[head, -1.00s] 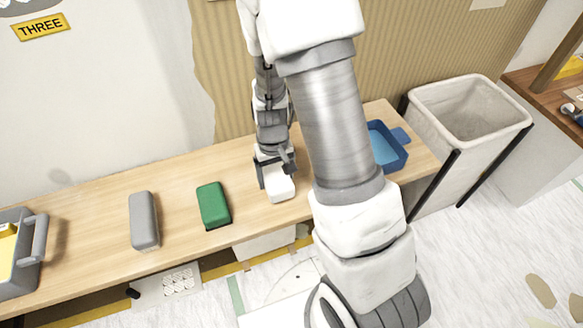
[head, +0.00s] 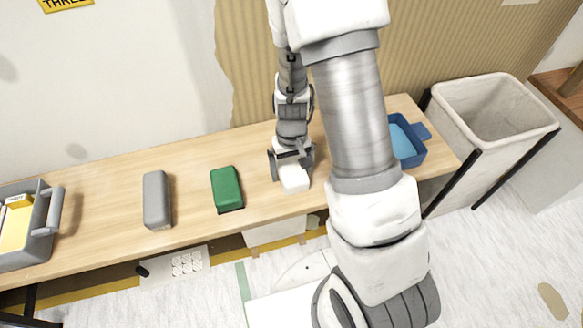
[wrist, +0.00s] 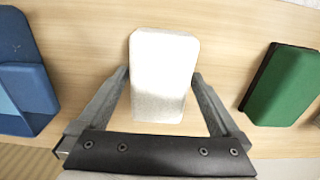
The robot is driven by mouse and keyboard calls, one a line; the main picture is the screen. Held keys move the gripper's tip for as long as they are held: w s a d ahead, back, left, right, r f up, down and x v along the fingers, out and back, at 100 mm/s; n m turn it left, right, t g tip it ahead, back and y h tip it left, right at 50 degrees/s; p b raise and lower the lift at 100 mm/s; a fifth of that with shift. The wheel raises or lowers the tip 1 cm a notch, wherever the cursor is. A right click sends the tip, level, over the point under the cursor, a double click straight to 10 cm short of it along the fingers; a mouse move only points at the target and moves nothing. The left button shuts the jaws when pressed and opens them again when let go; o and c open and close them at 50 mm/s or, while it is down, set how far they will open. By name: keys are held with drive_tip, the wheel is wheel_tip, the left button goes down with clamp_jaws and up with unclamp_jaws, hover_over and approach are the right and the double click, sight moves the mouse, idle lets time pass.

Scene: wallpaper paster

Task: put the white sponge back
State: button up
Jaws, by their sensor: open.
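The white sponge (head: 294,178) lies on the wooden table to the right of the green sponge. My gripper (head: 291,165) is over it, with the fingers pointing down. In the wrist view the white sponge (wrist: 164,72) reaches between the tips of my open gripper (wrist: 161,85). A finger stands on each side of its near part, with a small gap visible on each side. The far part of the sponge extends beyond the fingertips. In the head view my gripper hides the sponge's back end.
The table (head: 110,185) also bears a green sponge (head: 227,188), a grey block (head: 157,198), a grey caddy (head: 42,235) with yellow contents at the left, and a blue tray (head: 420,150) at the right. A white bin (head: 470,140) stands beyond the table's right end.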

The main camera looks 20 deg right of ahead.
wheel_tip(320, 180, up, 17)
drive_tip(key=p, duration=0.7)
wheel_tip(320, 180, up, 14)
drive_tip(key=t, duration=0.3)
hover_over(292, 165)
drive_tip(key=s, duration=0.6)
drive_tip(key=s+r+t, duration=0.3)
drive_tip(key=s+r, duration=0.5)
drive_tip(key=s, duration=0.1)
wheel_tip(292, 165, up, 16)
drive_tip(key=p, duration=1.7)
drive_tip(key=shift+w, duration=0.2)
